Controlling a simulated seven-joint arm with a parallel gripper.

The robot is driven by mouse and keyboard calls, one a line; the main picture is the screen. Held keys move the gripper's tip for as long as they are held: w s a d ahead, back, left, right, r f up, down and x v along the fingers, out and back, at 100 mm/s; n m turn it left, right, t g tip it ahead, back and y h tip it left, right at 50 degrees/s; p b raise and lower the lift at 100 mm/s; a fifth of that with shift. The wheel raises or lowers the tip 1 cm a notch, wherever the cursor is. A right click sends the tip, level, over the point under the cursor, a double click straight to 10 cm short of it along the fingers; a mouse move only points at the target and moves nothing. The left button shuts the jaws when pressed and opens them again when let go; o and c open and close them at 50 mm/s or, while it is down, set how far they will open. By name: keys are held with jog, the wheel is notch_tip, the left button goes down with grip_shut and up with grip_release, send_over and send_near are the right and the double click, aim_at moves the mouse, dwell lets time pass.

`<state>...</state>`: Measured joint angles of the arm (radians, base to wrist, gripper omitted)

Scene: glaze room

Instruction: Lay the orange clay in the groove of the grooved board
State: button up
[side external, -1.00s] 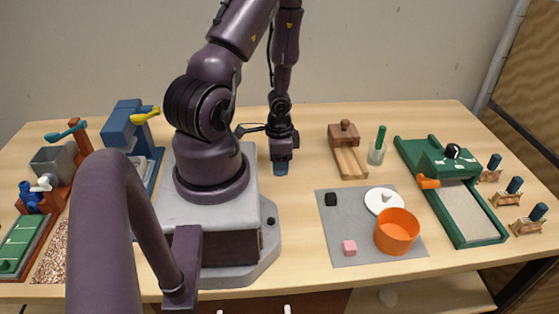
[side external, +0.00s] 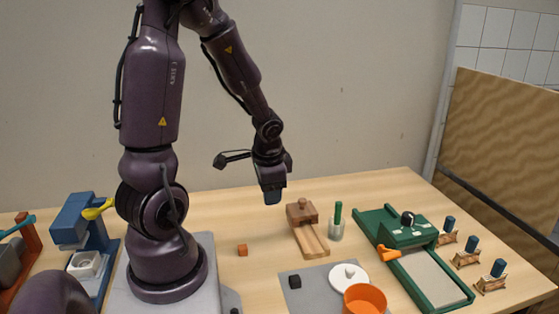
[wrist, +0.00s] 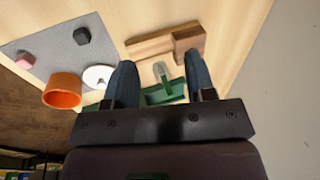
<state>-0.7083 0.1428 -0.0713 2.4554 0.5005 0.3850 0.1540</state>
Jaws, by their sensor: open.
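The orange clay (side external: 242,250) is a small orange cube lying on the bare table, left of the grooved board. The grooved board (side external: 314,243) is a wooden board with a lengthwise groove; a darker wooden block with a knob (side external: 302,212) sits at its far end. The board also shows in the wrist view (wrist: 150,46), where I cannot see the orange clay. My gripper (side external: 272,197) is open and empty, raised above the table behind the clay and left of the board's block. Its two dark blue fingers stand apart in the wrist view (wrist: 159,62).
A cup with a green stick (side external: 337,228) stands right of the board. A green machine (side external: 425,268) is farther right. Table around the clay is clear.

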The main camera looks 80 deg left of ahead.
jog(key=w+d+r+t, duration=0.2)
jog(key=d+r+t, duration=0.1)
jog(key=d+r, duration=0.7)
jog(key=shift+w+r, duration=0.25)
jog(key=shift+r, duration=0.4)
jog(key=shift+o, duration=0.5)
jog(key=s+d+r+t+h, duration=0.2)
jog(key=s+d+r, duration=0.1)
jog(key=d+r, duration=0.3)
jog(key=d, duration=0.2)
jog(key=shift+s+d+h, duration=0.2)
jog(key=shift+d+h, duration=0.1)
jog(key=shift+h, duration=0.1)
jog(key=shift+s+d+r, duration=0.15)
jog(key=shift+s+d, duration=0.05)
jog(key=shift+d, duration=0.15)
